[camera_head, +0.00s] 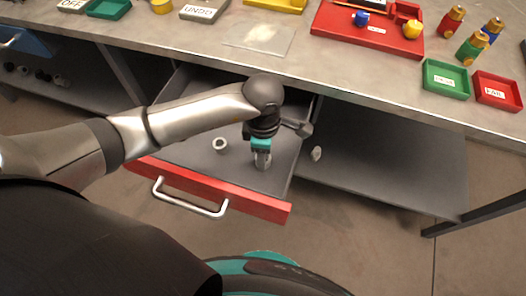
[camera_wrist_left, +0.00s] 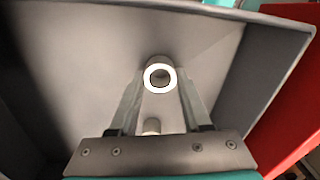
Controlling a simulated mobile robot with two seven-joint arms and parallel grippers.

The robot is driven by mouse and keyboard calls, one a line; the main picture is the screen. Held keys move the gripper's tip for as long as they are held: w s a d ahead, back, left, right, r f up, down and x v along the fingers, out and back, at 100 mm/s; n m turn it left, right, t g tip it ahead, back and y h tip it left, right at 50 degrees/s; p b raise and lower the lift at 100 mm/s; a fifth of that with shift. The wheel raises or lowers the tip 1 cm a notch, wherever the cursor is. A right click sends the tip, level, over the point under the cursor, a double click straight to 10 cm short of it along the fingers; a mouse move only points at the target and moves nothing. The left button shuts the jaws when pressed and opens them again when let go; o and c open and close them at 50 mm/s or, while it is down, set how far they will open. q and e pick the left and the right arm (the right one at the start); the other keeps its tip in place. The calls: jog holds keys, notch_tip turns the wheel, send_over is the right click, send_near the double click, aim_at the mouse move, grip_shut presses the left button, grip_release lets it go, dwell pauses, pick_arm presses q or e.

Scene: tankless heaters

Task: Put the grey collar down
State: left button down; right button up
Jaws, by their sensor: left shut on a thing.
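My left gripper (camera_head: 262,162) reaches down into the open drawer (camera_head: 190,155), fingers pointing at its floor. In the left wrist view the fingers (camera_wrist_left: 161,80) are shut on a grey collar (camera_wrist_left: 160,66), a short tube with a pale ring-shaped end. The fingers largely hide this collar in the head view. Whether it touches the drawer floor I cannot tell. A second grey ring (camera_head: 220,144) lies in the drawer, left of the gripper. A small pale part (camera_wrist_left: 152,126) shows between the finger bases in the wrist view. My right gripper is not in view.
The drawer has a red front (camera_head: 255,204) with a metal handle (camera_head: 190,197). The workbench (camera_head: 330,60) overhangs its back, with trays and coloured parts on top. A small pale piece (camera_head: 316,153) lies on the lower shelf (camera_head: 385,165) to the right. Drawer floor left of the gripper is mostly bare.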

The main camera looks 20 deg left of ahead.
pick_arm(q)
jog(key=shift+c, duration=1.8)
grip_release()
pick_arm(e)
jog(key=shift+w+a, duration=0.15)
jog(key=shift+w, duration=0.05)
pick_arm(q)
jog(key=shift+r, duration=0.2)
notch_tip(320, 180, up, 12)
jog(key=p, duration=0.3)
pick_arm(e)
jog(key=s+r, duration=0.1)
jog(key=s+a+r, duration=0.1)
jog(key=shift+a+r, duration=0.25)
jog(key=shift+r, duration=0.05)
pick_arm(q)
jog(key=shift+f, duration=0.1)
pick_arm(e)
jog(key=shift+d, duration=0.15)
